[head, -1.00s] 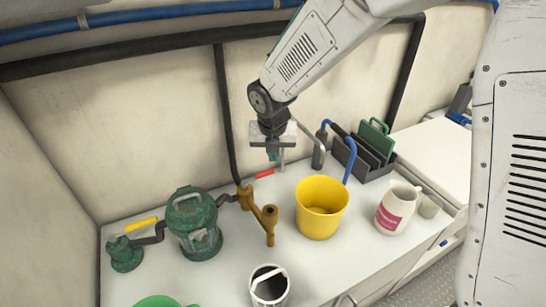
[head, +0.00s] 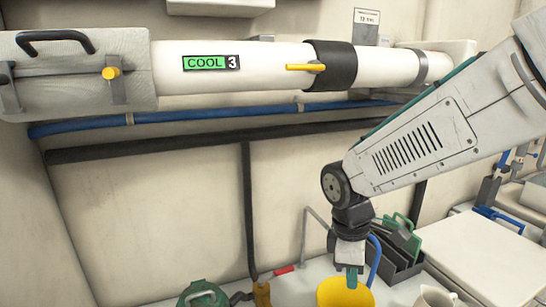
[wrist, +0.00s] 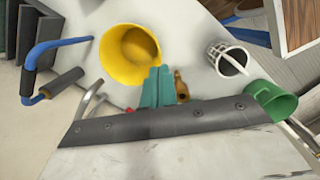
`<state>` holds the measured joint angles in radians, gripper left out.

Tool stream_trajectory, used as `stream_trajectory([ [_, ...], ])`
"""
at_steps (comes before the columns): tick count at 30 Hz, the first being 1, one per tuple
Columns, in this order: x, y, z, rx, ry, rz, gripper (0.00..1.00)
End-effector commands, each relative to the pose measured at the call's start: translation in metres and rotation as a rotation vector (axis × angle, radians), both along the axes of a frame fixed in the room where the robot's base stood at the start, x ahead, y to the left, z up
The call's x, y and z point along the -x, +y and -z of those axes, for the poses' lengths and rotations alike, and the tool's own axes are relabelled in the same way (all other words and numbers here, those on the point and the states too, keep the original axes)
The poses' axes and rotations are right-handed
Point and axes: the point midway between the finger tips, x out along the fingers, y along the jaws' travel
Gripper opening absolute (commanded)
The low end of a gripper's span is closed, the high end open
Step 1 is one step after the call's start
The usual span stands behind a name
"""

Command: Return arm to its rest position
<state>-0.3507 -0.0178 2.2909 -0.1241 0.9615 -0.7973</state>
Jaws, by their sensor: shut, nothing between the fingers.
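My gripper (head: 352,276) hangs from the arm with its fingers pointing down, at the lower middle of the head view. Its teal fingers (wrist: 157,88) show together in the wrist view with nothing between them. In the head view the fingertips overlap the yellow bucket (head: 343,293), whose lower part is cut off by the frame. In the wrist view the bucket (wrist: 130,55) appears beside the fingers, its open mouth facing the camera. I cannot tell how far above the counter the fingers are.
A white pipe (head: 260,62) marked COOL 3, a blue hose (head: 230,114) and a dark pipe (head: 200,145) run along the wall. A dark rack (head: 402,262) stands right of my gripper. The wrist view shows a white strainer (wrist: 228,60) and a green container (wrist: 272,101).

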Motion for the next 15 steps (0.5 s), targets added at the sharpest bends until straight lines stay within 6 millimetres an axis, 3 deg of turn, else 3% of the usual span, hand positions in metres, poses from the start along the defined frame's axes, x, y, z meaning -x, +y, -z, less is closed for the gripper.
stream_trajectory([
  [3, 0.042, -0.032, -0.031, -0.003, -0.024, 0.385, 0.00],
  [9, 0.108, -0.070, -0.063, -0.021, -0.062, 0.894, 0.00],
  [15, 0.157, -0.093, -0.081, -0.080, -0.121, 1.147, 0.00],
])
